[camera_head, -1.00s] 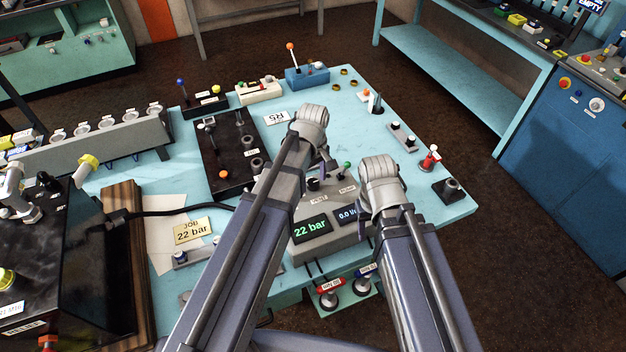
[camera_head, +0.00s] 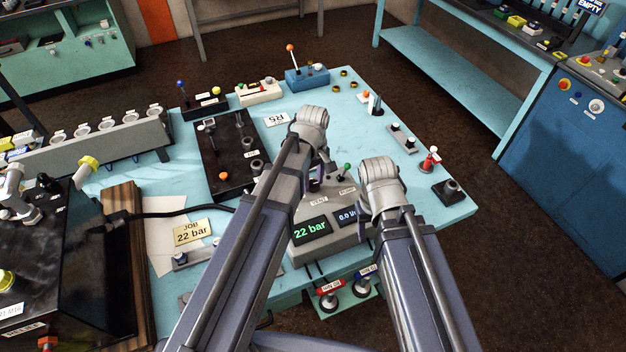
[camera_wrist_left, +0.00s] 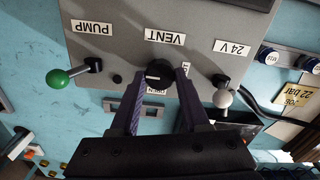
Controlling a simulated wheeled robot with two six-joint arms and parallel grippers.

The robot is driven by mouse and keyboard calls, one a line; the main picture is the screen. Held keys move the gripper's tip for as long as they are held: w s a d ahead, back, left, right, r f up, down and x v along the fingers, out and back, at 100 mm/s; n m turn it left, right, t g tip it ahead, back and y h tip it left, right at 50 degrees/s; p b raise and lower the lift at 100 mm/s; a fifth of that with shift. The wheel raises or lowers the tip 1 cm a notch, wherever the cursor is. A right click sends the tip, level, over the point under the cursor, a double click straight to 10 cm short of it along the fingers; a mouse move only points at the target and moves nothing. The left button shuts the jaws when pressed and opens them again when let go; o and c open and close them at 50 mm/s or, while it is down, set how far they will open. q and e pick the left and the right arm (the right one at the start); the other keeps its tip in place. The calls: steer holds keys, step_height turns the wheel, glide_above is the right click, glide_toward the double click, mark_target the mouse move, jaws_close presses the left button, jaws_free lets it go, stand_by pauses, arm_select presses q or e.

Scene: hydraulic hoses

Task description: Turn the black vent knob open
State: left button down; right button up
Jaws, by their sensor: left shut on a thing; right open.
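The black vent knob (camera_wrist_left: 155,77) sits on the grey console under the VENT label, with a white mark on its face. In the left wrist view my left gripper (camera_wrist_left: 160,78) has its two fingers on either side of the knob, shut on it. A partly covered OPEN label lies just below the knob. In the head view my left gripper (camera_head: 322,168) reaches down over the console (camera_head: 335,238), and its fingers largely hide the knob. My right gripper (camera_head: 366,216) is open beside the console's right side, its fingers mostly hidden by its own wrist.
The green-balled PUMP lever (camera_wrist_left: 60,77) and the white-balled 24 V lever (camera_wrist_left: 222,98) flank the knob. The console screen (camera_head: 311,228) reads 22 bar. Red and blue hose couplings (camera_head: 330,292) sit at the bench's front edge. A black plate with fittings (camera_head: 226,160) lies left.

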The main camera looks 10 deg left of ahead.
arm_select(q)
steer(key=m, duration=0.8)
steer(key=shift+m, duration=0.4)
steer(key=m, duration=0.4)
steer(key=shift+m, duration=2.5)
steer(key=shift+c, duration=1.9)
jaws_free()
